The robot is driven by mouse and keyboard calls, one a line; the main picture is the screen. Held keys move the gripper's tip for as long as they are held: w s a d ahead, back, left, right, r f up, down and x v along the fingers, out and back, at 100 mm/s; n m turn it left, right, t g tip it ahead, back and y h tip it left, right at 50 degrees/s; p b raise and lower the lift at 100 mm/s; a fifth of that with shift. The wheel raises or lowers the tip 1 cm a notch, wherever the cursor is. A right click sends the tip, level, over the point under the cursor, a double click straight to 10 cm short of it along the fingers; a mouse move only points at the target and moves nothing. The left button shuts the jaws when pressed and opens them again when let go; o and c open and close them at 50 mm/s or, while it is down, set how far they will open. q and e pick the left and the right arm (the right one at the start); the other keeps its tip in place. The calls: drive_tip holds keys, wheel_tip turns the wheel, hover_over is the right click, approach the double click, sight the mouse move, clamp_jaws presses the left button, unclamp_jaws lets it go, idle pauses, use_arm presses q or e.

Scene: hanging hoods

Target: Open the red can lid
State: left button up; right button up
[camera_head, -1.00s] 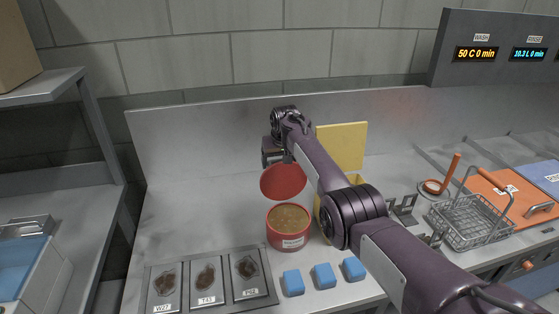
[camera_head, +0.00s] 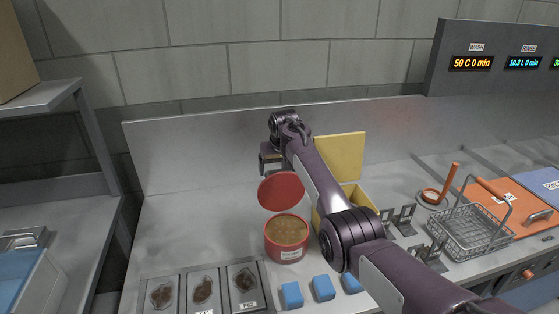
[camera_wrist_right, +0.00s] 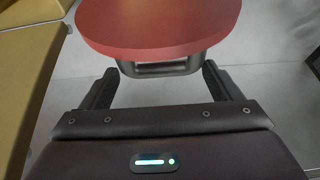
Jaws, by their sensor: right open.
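The red can (camera_head: 287,249) stands on the steel counter with brown contents showing at its open top. Its red lid (camera_head: 281,191) is tilted up, standing open at the can's back edge. In the right wrist view the lid (camera_wrist_right: 158,25) shows large, with a dark handle (camera_wrist_right: 160,67) on its near side. My right gripper (camera_head: 268,168) is behind the lid in the head view. In the right wrist view its fingers (camera_wrist_right: 158,88) are spread apart with nothing between them, close to the handle. My left gripper is not in view.
A yellow box (camera_head: 362,201) with its lid up stands right of the can, partly behind my right arm. Blue blocks (camera_head: 322,288) and labelled trays (camera_head: 204,290) lie in front. A wire basket (camera_head: 470,232) is at the right. The counter left of the can is clear.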

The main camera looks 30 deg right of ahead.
drive_tip(key=b+v, duration=0.1)
drive_tip(key=v, duration=0.3)
drive_tip(key=shift+s+r, duration=0.15)
drive_tip(key=shift+r, duration=0.25)
drive_tip(key=shift+f, duration=0.1)
